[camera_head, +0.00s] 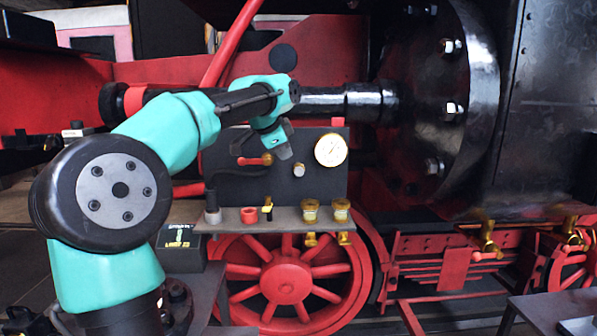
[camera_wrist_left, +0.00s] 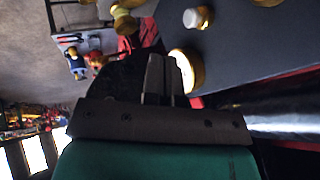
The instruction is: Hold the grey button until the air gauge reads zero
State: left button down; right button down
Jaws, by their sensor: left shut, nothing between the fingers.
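The grey button (camera_head: 299,170) sits on the dark upright panel (camera_head: 315,186). In the left wrist view, a pale knob with a brass collar (camera_wrist_left: 195,17) looks like this button. The round air gauge (camera_head: 331,149) has a white face and brass rim, up and right of the button; its reading is too small to tell. In the left wrist view its brass rim (camera_wrist_left: 187,70) shows beside my fingers. My left gripper (camera_head: 283,152) is shut and empty, up and left of the button and apart from it in the picture. Its fingers (camera_wrist_left: 160,75) show in the wrist view. My right gripper is not in view.
A red-handled lever (camera_head: 255,160) is on the panel, left of the button. The large black cylinder (camera_head: 455,110) stands at right.

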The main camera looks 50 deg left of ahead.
aim_at(297, 168)
pick_arm(q)
jog(key=shift+f, duration=0.1)
jog(key=w+a+f, duration=0.4)
jog(key=w+f, duration=0.4)
jog(key=shift+w, duration=0.3)
dwell(0.5)
jog(key=shift+a, duration=0.1)
jog(key=shift+w+a, duration=0.55)
jog(key=shift+a, duration=0.05)
jog(key=shift+w+a+r, duration=0.15)
jog(key=shift+a, duration=0.25)
dwell(1.3)
